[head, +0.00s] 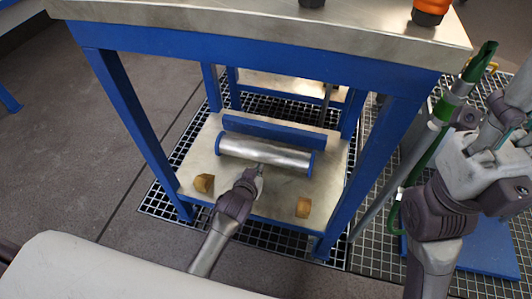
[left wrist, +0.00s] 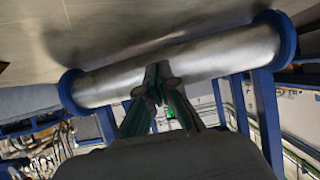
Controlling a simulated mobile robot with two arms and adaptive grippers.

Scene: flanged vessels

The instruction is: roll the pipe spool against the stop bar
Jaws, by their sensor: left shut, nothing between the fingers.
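The pipe spool (head: 266,155) is a silver cylinder with blue flanges, lying on the metal lower shelf (head: 225,190) under the table. It also spans the left wrist view (left wrist: 185,64). The stop bar (head: 275,130) is a blue bar behind the spool. In the head view the spool lies close in front of it; I cannot tell whether they touch. My left gripper (head: 254,175) is shut and empty at the near side of the spool, its fingertips (left wrist: 157,78) at or very near the pipe's middle. My right gripper (head: 513,145) is at the right, outside the table frame.
Two small wooden wedges (head: 204,183) (head: 303,207) sit on the shelf's near part, either side of my left arm. Blue table legs (head: 133,125) (head: 365,165) frame the opening. The tabletop (head: 250,22) overhangs above, with an orange-and-black object (head: 430,11). A green hose (head: 425,150) stands right.

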